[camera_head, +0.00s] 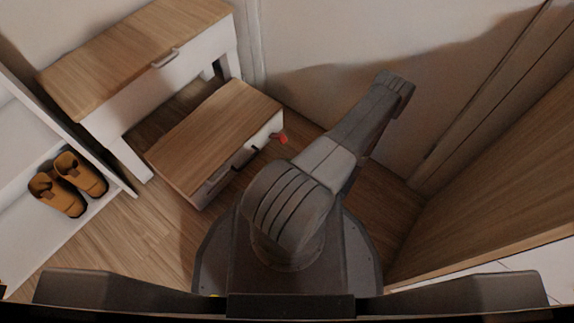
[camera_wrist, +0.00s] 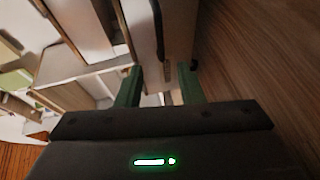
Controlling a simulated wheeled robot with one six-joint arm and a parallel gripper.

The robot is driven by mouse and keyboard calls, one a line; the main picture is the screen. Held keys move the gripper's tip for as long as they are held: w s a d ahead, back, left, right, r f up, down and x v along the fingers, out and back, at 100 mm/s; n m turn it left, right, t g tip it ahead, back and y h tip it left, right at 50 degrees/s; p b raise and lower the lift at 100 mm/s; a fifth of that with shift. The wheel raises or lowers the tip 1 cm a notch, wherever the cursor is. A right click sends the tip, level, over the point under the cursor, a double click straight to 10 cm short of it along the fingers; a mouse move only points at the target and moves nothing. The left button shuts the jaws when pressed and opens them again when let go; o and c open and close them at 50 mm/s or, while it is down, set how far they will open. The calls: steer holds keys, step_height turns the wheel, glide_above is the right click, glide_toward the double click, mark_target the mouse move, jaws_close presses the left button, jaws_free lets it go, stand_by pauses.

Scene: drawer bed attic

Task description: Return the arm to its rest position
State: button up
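My arm (camera_head: 335,150) reaches up and to the right from my base in the head view, and its upper bend stands near the plain wall. My gripper (camera_wrist: 160,88) shows in the wrist view with its two green fingers apart. Nothing shows held between them. In the head view I cannot make out the gripper; it seems hidden behind my arm.
A wood-topped drawer unit (camera_head: 140,52) stands at upper left, with a lower wood-topped box (camera_head: 215,135) in front. A small red thing (camera_head: 281,138) is at the box's front. Brown shoes (camera_head: 58,195) sit on a white shelf (camera_head: 20,225). A wooden panel (camera_head: 500,180) is at right.

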steer(key=shift+a, duration=0.1)
stand_by(0.3)
steer(key=b+x, duration=0.3)
steer(key=x, duration=1)
steer(key=shift+a, duration=0.2)
stand_by(0.4)
